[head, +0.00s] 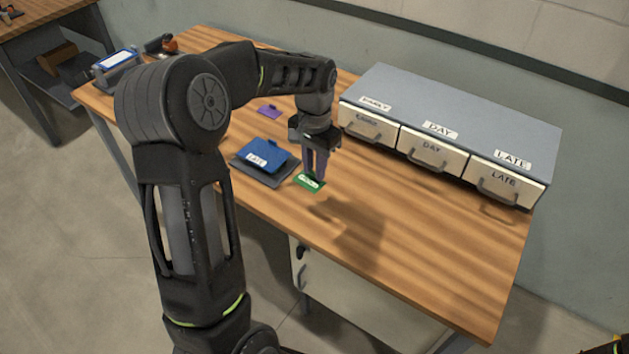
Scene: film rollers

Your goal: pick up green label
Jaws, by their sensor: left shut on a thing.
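The green label (309,182) is a small flat card with a white patch. It is at the tips of my left gripper (316,173), beside the blue item on the table. My left gripper points down and is shut on the green label. A shadow lies on the wood to the right of it, and I cannot tell whether the label still touches the table.
A blue labelled card (264,153) lies on a dark tray just left of the gripper. A purple label (269,110) lies farther back. A grey drawer cabinet (460,110) marked DAY and LATE stands at the back right. The table's right front (440,260) is clear.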

